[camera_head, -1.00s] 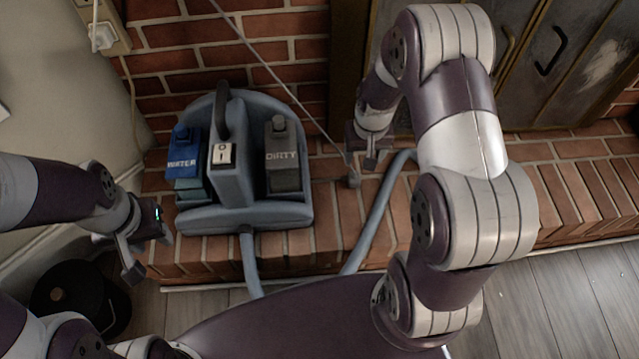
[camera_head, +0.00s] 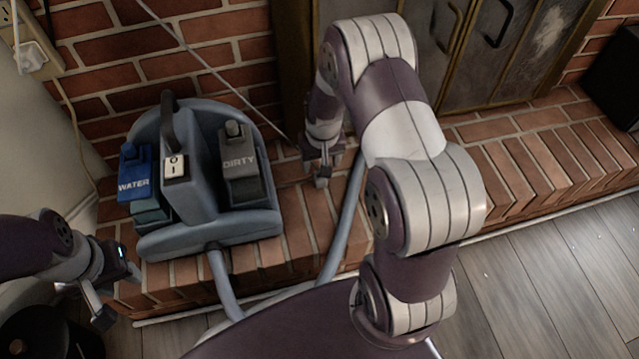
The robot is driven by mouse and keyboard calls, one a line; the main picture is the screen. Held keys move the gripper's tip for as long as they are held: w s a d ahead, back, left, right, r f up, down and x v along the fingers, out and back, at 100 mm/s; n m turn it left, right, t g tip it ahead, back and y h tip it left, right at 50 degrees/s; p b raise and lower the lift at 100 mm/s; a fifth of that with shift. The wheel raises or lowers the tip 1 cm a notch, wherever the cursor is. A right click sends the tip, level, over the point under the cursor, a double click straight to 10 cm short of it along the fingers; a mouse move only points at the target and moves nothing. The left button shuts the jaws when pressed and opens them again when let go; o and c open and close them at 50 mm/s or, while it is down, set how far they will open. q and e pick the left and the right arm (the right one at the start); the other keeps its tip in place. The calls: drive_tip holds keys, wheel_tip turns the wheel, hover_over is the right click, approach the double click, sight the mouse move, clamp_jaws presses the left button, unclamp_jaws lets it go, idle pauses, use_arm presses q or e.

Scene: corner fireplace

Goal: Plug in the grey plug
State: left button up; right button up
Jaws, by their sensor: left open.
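A thin grey cord (camera_head: 215,72) runs down from the top to my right gripper (camera_head: 322,168), above the brick hearth right of the cleaning machine. A small grey piece, possibly the grey plug (camera_head: 321,183), shows at its fingertips. I cannot tell whether the fingers are closed on it. A beige outlet box (camera_head: 45,62) is on the wall at the upper left, with a white plug (camera_head: 32,55) in it and dark slots above. My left gripper (camera_head: 120,293) is open and empty, at the lower left beside the hearth edge.
The blue-grey cleaning machine (camera_head: 207,222) with WATER and DIRTY tanks stands on the brick hearth (camera_head: 535,165) between my grippers. Its hose (camera_head: 341,235) curves below my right gripper. Metal fireplace doors (camera_head: 490,60) stand behind. A dark round object (camera_head: 35,335) is at the lower left.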

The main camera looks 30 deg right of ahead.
sight(320, 179)
drive_tip(key=shift+r, duration=0.1)
wheel_tip(320, 179, down, 5)
drive_tip(key=b, duration=0.4)
drive_tip(key=shift+s+a+b, duration=0.1)
drive_tip(key=shift+a+b, duration=0.05)
drive_tip(key=shift+b, duration=0.2)
drive_tip(key=shift+f, duration=0.25)
drive_tip(key=shift+r, duration=0.15)
drive_tip(key=c, duration=1.1)
